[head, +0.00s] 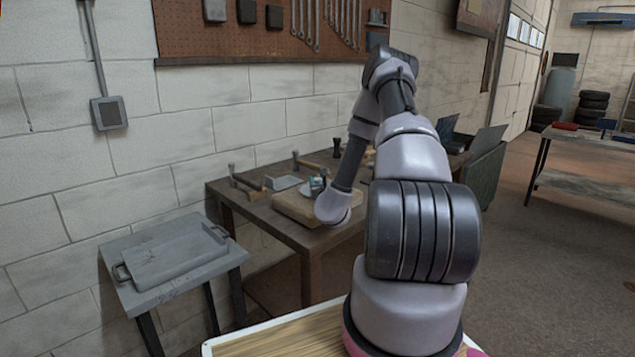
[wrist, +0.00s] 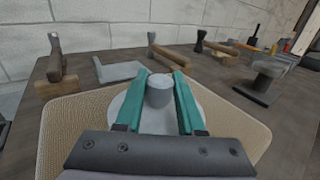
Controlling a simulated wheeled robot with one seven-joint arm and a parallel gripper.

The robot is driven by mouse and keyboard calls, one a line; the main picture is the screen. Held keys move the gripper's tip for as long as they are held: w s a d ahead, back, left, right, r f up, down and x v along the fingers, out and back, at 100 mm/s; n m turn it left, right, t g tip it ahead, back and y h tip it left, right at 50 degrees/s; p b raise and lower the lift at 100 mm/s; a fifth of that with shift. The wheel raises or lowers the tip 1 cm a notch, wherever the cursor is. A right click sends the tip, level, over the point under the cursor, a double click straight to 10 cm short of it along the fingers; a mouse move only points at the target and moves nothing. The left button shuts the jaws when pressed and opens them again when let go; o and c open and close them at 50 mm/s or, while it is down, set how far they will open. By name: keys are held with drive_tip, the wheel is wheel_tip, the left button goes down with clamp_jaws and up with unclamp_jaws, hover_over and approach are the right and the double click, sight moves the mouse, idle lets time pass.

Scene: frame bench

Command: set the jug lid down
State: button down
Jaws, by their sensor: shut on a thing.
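My gripper (wrist: 160,77) has two teal fingers shut on the upright grey knob of the jug lid (wrist: 203,118). The lid is a pale round disc, level as far as I see, with its near side hidden behind my gripper's dark body. It is over a tan board (wrist: 70,125) in the wrist view; I cannot tell whether it touches the board. In the head view the board (head: 292,208) lies at the near side of the workbench, and my arm hides much of the gripper and lid.
A low side table with a grey tray (head: 175,258) is at the left. Bare bench shows right of the board.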

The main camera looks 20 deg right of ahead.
drive_tip(key=shift+f, duration=0.15)
drive_tip(key=c, duration=0.5)
unclamp_jaws()
